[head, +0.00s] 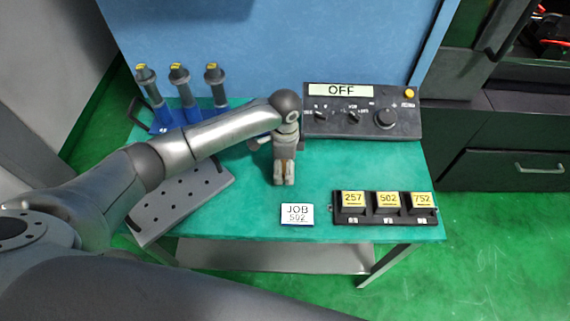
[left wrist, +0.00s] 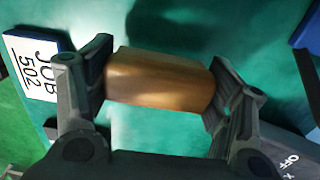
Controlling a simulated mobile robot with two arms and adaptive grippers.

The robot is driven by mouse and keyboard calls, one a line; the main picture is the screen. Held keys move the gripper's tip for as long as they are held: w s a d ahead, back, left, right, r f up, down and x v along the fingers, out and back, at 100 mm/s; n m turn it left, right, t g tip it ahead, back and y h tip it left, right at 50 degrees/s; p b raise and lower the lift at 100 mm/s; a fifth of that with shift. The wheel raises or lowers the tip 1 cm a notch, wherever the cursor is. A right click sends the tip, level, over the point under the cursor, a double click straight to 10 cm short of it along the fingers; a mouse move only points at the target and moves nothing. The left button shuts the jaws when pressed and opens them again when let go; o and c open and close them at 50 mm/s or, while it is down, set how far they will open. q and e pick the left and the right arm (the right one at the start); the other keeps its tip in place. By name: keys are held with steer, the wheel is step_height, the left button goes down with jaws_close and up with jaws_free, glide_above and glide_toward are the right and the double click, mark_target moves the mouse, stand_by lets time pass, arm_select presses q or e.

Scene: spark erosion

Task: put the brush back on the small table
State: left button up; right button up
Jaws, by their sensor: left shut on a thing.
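The small table has a green top (head: 365,168) and stands against a blue panel. My left gripper (head: 284,181) points down over the middle of the table. It is shut on the brush, whose brown wooden body (left wrist: 160,80) spans between the two fingers in the left wrist view. In the head view only a little brown shows between the fingers. The bristles are hidden. I cannot tell whether the brush touches the table top. My right gripper is not in view.
A JOB 502 card (head: 297,214) lies in front of the gripper. A black block with yellow labels (head: 387,208) stands at the right. A control box reading OFF (head: 362,115) is behind. A grey holed plate (head: 181,202) and blue-based holders (head: 188,112) are at left.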

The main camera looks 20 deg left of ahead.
arm_select(q)
steer(key=shift+f, duration=0.75)
steer(key=shift+d+f, duration=0.1)
steer(key=shift+f, duration=0.15)
steer(key=o, duration=1.1)
steer(key=shift+c, duration=0.2)
step_height(320, 180, up, 12)
steer(key=shift+r+b, duration=0.2)
steer(key=shift+b, duration=0.95)
